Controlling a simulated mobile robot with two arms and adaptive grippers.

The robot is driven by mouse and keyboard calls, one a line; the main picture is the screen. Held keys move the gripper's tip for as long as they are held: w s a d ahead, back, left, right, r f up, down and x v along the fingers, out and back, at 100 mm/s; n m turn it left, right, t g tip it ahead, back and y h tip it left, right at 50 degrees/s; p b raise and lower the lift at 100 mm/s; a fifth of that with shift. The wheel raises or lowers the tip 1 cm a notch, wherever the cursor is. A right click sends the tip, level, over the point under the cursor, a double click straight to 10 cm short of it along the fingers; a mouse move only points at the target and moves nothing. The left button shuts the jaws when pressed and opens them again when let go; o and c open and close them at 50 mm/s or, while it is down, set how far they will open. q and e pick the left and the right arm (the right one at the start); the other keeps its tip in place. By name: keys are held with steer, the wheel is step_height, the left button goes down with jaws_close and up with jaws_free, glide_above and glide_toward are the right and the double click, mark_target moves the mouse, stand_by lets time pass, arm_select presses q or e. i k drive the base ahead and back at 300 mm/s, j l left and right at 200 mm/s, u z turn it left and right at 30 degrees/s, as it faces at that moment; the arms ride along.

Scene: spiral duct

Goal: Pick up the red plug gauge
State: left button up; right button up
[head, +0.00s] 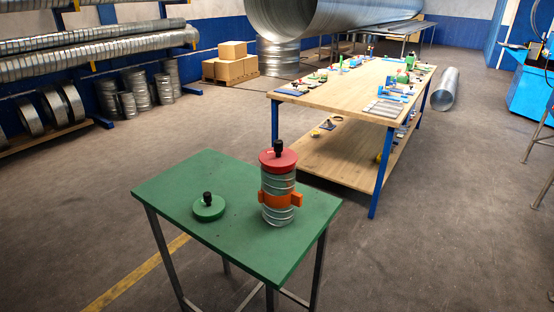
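The red plug gauge (278,161) is a red disc with a black knob on top. It sits on the upper end of a short upright spiral duct piece (278,183), and I cannot tell how far it goes in. An orange clamp or holder (281,199) is around the lower part of the duct piece. The duct stands on the right part of a green table (168,178). A green plug gauge (208,208) with a black knob lies flat on the same table, left of the duct. Neither of my grippers is in view.
A wooden workbench (330,92) with several tools and parts stands behind the green table. A large duct (310,18) is above and behind it. Cardboard boxes (236,68) and duct racks line the back left. The floor around the green table is clear.

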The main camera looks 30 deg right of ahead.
mark_target(277, 159)
steer(key=i+j+z, duration=0.2)
steer(key=z, duration=0.55)
